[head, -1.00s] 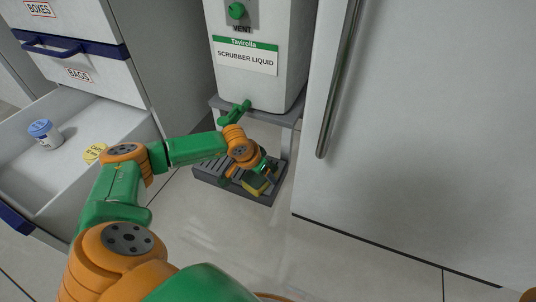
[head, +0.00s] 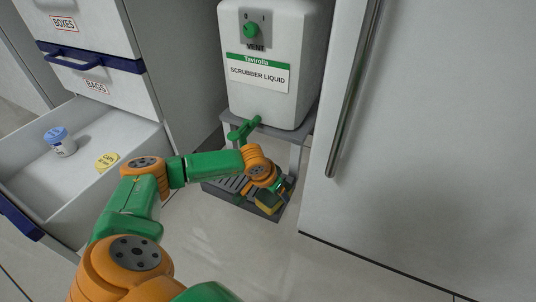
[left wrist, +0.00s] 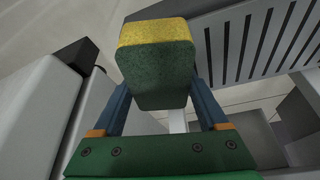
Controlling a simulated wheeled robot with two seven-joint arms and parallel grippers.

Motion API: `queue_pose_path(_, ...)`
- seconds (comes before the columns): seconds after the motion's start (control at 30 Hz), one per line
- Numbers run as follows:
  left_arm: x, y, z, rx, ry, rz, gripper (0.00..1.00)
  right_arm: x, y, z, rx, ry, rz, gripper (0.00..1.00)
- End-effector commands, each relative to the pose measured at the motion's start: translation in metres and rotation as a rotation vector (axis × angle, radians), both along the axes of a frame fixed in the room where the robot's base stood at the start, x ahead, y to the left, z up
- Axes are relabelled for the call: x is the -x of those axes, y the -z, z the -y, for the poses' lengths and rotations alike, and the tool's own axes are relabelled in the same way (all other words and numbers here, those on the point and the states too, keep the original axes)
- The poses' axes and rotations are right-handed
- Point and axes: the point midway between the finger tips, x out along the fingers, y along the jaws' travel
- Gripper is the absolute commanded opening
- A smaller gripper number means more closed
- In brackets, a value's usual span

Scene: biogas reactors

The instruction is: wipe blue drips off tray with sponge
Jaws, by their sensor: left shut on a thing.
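The sponge (left wrist: 162,70), yellow on one side and dark green on the other, is held between the two fingers of my left gripper (left wrist: 165,95) in the left wrist view. In the head view my left gripper (head: 279,191) is over the right part of the tray, and the yellow of the sponge (head: 268,208) shows below it. The dark grey slotted tray (head: 225,187) lies on the floor below the tank; it also shows in the left wrist view (left wrist: 245,45). I cannot see any blue drips; my arm covers part of the tray. My right gripper is not in view.
The white scrubber liquid tank (head: 275,98) with a green tap (head: 244,130) stands on a grey stand (head: 296,135) above the tray. A white cabinet door (head: 420,150) is to the right. An open drawer (head: 85,165) at left holds a blue-capped jar (head: 60,141) and a yellow lid (head: 107,161).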

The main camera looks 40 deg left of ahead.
Motion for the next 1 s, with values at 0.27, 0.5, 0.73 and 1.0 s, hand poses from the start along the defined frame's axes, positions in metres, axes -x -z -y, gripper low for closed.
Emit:
queue_pose_path(0.27,-0.005,-0.001,0.02,0.001,0.0,0.001,0.17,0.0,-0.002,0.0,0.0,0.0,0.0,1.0)
queue_pose_path(0.5,-0.005,-0.003,0.019,0.0,0.0,0.001,0.17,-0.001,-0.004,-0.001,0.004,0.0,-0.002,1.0)
queue_pose_path(0.73,-0.005,-0.033,0.019,0.001,0.0,0.001,0.17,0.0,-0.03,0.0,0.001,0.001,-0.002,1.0)
queue_pose_path(1.0,-0.004,-0.065,0.019,0.0,0.0,0.0,0.17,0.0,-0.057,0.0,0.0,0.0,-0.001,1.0)
